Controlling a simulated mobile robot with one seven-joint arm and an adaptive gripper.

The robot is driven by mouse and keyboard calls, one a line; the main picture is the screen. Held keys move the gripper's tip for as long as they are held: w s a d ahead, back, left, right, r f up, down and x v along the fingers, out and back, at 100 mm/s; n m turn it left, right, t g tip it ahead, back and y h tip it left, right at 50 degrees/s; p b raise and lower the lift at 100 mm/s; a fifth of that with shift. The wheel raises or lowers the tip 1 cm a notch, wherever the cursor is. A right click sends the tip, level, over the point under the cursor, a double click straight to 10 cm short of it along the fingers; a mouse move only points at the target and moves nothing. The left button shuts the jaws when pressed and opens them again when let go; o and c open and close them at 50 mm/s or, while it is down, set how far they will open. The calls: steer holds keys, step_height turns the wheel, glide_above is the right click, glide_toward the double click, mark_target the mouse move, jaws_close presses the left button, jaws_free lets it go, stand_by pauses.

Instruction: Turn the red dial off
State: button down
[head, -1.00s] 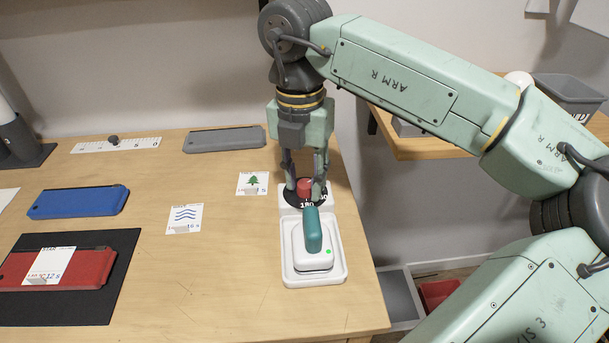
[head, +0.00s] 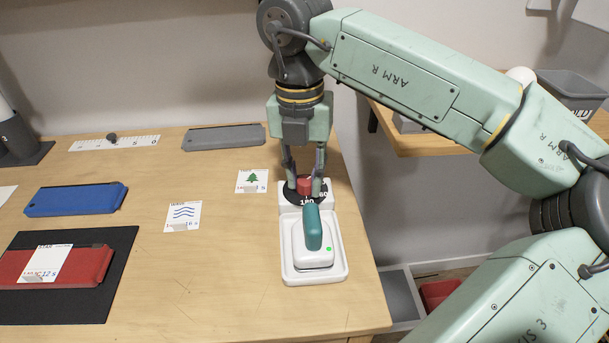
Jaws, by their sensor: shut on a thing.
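The red dial (head: 304,186) sits on a black disc with white numbers at the back end of a white unit (head: 287,262). A white iron-like device with a teal handle (head: 313,228) rests on the front of that unit, with a small green light on it. My gripper (head: 304,187) points down from above, with its fingers on the left and right sides of the red dial, shut on it. The fingers cover part of the black disc, and the dial's exact setting cannot be read.
On the table lie a blue block (head: 76,200), a grey block (head: 224,137), a red block (head: 88,267) on a black mat (head: 115,285), and small cards with a tree (head: 252,180) and waves (head: 183,215). A white ruler strip (head: 135,141) lies at the back. The table's right edge is close to the unit.

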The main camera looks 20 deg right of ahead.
mark_target(304, 182)
steer(key=n+b, duration=0.2)
steer(key=n, duration=0.3)
steer(key=shift+f, duration=0.1)
steer(key=shift+n+b, duration=0.45)
steer(key=shift+n, duration=2.05)
steer(key=c, duration=1.3)
jaws_free()
steer(key=shift+c, duration=0.2)
step_height(304, 182, up, 8)
steer(key=shift+s+a+f, duration=0.1)
steer(key=shift+a+f, duration=0.05)
steer(key=shift+s, duration=0.1)
